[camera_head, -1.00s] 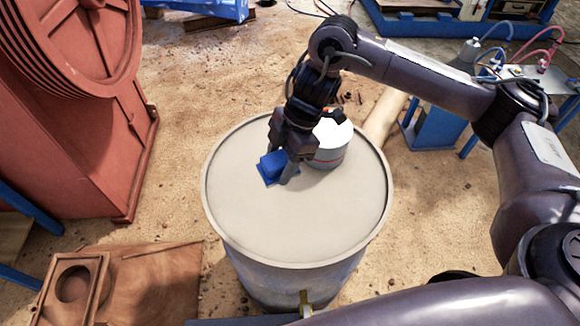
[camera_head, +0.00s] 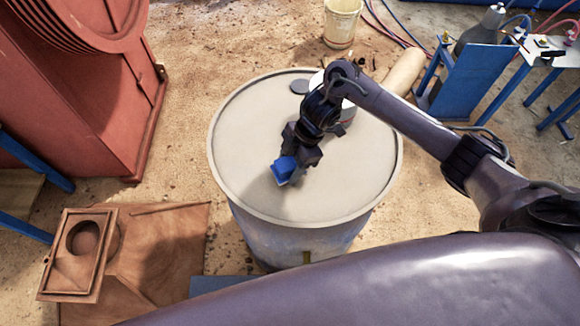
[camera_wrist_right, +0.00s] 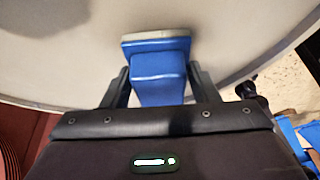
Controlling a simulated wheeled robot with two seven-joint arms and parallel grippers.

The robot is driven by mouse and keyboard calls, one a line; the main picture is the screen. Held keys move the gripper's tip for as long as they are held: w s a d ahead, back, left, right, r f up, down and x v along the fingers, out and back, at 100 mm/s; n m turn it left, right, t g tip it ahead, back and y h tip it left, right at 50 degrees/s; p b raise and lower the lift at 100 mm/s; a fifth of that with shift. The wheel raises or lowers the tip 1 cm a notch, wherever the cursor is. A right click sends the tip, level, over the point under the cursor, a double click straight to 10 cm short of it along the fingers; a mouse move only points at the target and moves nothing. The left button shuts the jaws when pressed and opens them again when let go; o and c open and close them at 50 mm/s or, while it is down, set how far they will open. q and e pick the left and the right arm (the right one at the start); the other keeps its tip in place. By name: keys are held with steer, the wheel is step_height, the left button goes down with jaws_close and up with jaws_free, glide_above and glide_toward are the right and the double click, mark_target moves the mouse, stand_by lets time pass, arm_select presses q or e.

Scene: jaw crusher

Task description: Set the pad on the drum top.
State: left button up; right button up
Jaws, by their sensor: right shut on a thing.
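The pad (camera_head: 284,170) is a blue block-like handle on a flat base. My right gripper (camera_head: 297,166) is shut on its handle, over the near half of the drum top (camera_head: 245,130). In the right wrist view the pad (camera_wrist_right: 158,46) shows its blue plate with a pale grey edge layer, the handle (camera_wrist_right: 160,85) sitting between the fingers of the right gripper (camera_wrist_right: 160,88). The pad looks tilted in the head view; a soft shadow lies beside it. I cannot tell whether it touches the drum top. My left gripper is not in view.
A pale tin (camera_head: 348,112) stands on the drum's far right, partly behind my arm. A dark disc (camera_head: 300,87) lies near the far rim. A red machine (camera_head: 95,100) stands left, a bucket (camera_head: 341,22) behind. The drum's left side is clear.

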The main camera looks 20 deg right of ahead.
steer(key=shift+f, duration=0.85)
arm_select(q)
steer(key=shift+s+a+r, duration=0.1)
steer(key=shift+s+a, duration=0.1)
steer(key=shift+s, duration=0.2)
arm_select(e)
steer(key=shift+f, duration=0.2)
steer(key=o, duration=0.9)
